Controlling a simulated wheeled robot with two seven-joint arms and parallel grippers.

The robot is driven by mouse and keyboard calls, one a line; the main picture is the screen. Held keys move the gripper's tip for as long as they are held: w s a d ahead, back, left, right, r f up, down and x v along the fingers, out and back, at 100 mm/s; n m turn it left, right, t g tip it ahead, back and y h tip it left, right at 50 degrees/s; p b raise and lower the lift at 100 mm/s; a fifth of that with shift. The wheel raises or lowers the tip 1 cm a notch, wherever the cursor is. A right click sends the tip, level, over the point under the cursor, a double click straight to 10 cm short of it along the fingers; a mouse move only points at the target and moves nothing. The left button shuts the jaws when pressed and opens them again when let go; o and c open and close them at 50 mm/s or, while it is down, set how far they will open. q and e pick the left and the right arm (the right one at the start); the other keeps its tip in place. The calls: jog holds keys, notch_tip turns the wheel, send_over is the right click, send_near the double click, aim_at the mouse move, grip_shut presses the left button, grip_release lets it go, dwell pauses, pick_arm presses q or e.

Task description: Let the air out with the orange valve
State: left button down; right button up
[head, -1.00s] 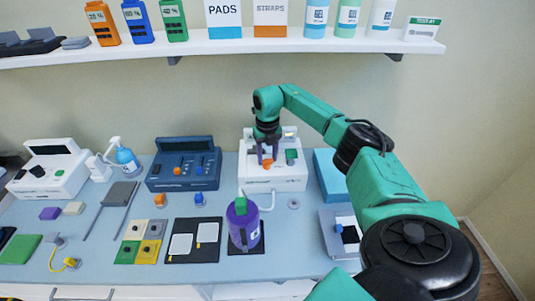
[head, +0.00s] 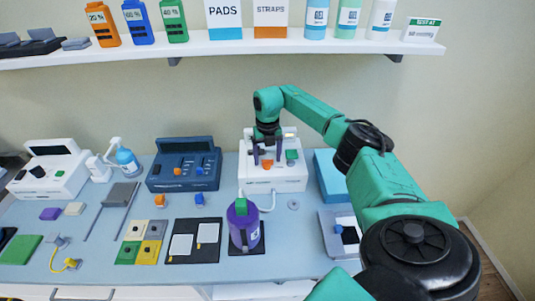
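The orange valve (head: 267,165) is a small orange part on the front of the white machine (head: 275,182) at the back of the table. My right gripper (head: 267,158) points down at the machine, just above and around the valve. Its two dark fingers are spread, one to each side of the valve, with a gap between them. I cannot tell whether a finger touches it. A green part (head: 291,155) sits right of the valve. A white hose (head: 270,203) runs from the machine towards the purple cuff (head: 243,225) in front. My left gripper is out of view.
A dark blue machine (head: 183,170) with orange and blue parts stands left of the white one. A light blue box (head: 329,177) stands to its right. A shelf (head: 220,46) with bottles and boxes spans the wall above.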

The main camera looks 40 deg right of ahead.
aim_at(267, 160)
notch_tip(267, 160, up, 7)
jog(key=b, duration=0.2)
jog(key=shift+f+b, duration=0.2)
jog(key=shift+b, duration=0.1)
jog(key=shift+r, duration=0.5)
jog(key=shift+f, duration=0.1)
